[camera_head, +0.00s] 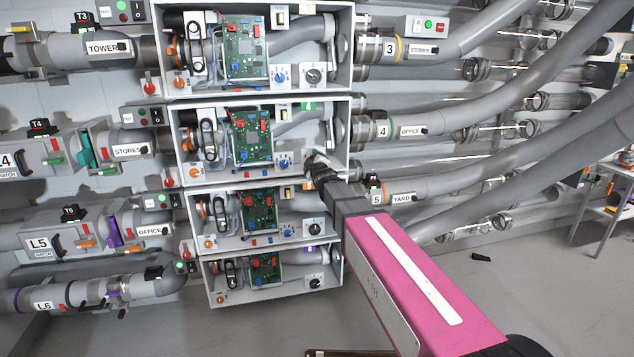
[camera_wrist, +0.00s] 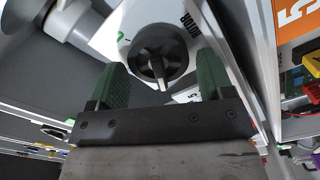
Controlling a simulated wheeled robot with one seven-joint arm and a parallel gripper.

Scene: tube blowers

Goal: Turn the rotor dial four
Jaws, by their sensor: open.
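In the wrist view, a round black dial (camera_wrist: 160,55) with a raised bar grip sits on a pale plate. My gripper (camera_wrist: 162,66) is open, with one green finger to each side of the dial. I cannot tell whether either finger touches it. In the head view, my gripper (camera_head: 314,160) reaches into the lower right of the second open box from the top (camera_head: 176,125), beside the hose marked 4 OFFICE (camera_head: 409,131). The arm and gripper hide the black dial there. A blue dial (camera_head: 284,162) shows just left of the gripper.
More open boxes are stacked above and below, with black dials in the top box (camera_head: 314,75) and the third box (camera_head: 314,227). Box walls close in around my gripper. Green circuit boards (camera_head: 252,138) stand to its left. Grey hoses (camera_head: 480,120) run off to the right.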

